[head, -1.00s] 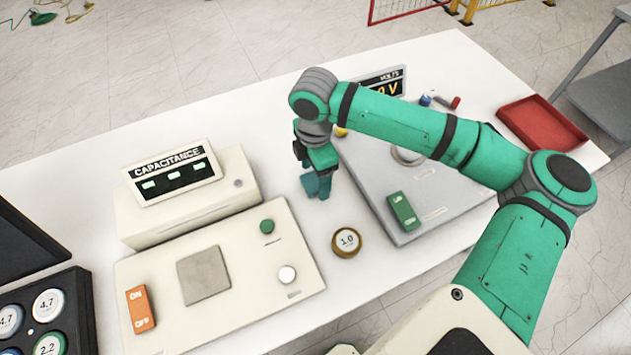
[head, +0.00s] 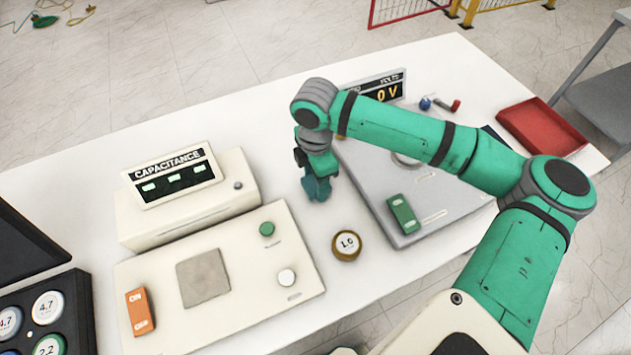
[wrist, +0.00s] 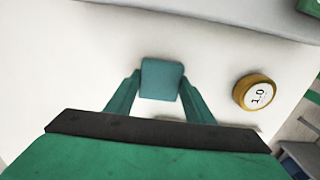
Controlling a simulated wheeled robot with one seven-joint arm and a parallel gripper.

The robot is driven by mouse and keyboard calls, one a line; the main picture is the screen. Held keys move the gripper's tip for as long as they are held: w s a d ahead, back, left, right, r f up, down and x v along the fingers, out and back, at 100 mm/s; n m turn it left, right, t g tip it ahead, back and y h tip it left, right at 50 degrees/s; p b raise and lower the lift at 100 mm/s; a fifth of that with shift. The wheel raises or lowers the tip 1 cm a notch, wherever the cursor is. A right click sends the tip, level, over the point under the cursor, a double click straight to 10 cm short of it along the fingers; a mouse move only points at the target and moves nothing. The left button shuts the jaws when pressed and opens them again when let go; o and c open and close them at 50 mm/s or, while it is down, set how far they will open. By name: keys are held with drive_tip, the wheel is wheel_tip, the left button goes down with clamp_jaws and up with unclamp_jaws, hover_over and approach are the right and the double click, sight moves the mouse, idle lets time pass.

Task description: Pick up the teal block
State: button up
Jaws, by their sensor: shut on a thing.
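The teal block (wrist: 161,79) sits between the two fingers of my gripper (wrist: 160,92) in the wrist view, and the fingers are shut on its sides. In the head view my gripper (head: 318,187) points down at the white table, between the capacitance unit and the grey volts panel. There the teal block is mostly hidden by the fingers and blends with their colour. I cannot tell whether the block touches the table or hangs just above it.
A round brass-rimmed weight marked 1.0 (head: 346,245) stands close by, right of my gripper in the wrist view. The capacitance unit (head: 245,208) is on the left, the grey volts panel (head: 440,210) on the right. A red tray (head: 541,127) lies at the far right.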

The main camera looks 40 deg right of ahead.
sight(315, 183)
wheel_tip(315, 183, up, 3)
drive_tip(key=shift+r, duration=0.1)
drive_tip(key=s+a+r, duration=0.1)
drive_tip(key=s+r, duration=0.8)
drive_tip(key=s, duration=0.5)
drive_tip(key=shift+a+r, duration=0.15)
drive_tip(key=shift+r, duration=0.1)
drive_tip(key=shift+o, duration=0.8)
drive_tip(key=shift+c, duration=0.2)
